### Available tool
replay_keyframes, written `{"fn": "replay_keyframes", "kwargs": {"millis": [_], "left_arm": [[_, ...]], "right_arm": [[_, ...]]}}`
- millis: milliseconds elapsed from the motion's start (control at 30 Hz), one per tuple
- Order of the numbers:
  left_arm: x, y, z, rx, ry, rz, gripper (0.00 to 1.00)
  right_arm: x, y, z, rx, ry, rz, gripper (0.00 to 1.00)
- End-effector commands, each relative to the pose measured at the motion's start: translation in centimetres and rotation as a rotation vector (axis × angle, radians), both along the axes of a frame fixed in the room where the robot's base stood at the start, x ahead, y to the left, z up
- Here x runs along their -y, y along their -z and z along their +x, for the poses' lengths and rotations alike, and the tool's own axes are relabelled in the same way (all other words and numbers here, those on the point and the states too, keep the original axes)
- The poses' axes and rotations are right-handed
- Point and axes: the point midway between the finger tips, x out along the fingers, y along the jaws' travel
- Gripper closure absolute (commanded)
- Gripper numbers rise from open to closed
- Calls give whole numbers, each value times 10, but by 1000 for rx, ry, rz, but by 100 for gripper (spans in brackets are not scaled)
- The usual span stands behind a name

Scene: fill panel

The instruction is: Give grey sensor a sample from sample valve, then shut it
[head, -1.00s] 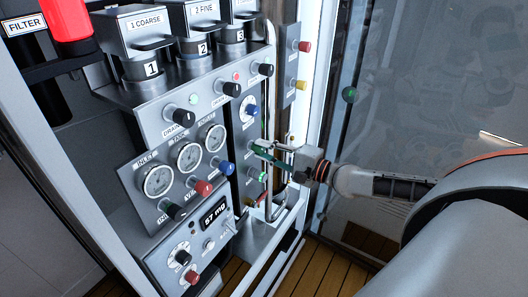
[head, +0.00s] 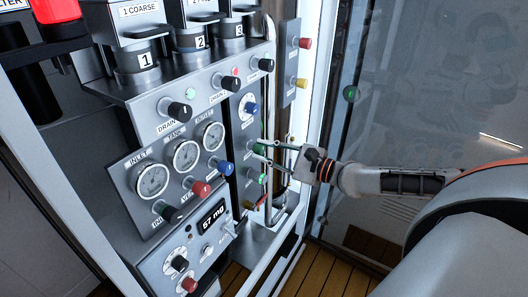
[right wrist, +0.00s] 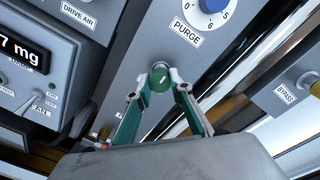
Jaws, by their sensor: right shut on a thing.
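A round green knob (right wrist: 160,79) sits on the grey panel below the blue PURGE dial (right wrist: 211,5). My right gripper (right wrist: 160,84) has its two fingers on either side of this knob and is shut on it. In the head view my right gripper (head: 257,149) reaches in from the right to the narrow panel, and its fingers partly cover the knob. No label for the sample valve is readable, and I cannot pick out the grey sensor for sure. A small display (head: 212,214) reads 57 mg. My left gripper is not in view.
Three gauges sit left of my right gripper, above green, red (head: 200,188) and blue knobs. Several black knobs line the panel above. Red and yellow (head: 301,83) knobs are on the right side strip. A pipe (head: 275,190) runs close by my gripper. Glass (head: 430,80) stands at right.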

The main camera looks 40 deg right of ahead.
Motion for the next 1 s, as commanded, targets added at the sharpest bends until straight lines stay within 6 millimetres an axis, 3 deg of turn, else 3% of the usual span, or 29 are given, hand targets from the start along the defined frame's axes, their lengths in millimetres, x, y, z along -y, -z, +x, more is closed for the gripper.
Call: {"fn": "replay_keyframes", "kwargs": {"millis": [467, 500, 533, 1000], "left_arm": [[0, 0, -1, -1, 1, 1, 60], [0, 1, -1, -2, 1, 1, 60], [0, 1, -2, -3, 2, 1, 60], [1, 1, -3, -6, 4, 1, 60]], "right_arm": [[0, 0, 0, -5, 1, 12, 100], [0, 0, 0, -5, 1, 12, 69], [0, 0, 0, -5, 1, 12, 62], [2, 1, -5, -7, 1, 7, 62]]}}
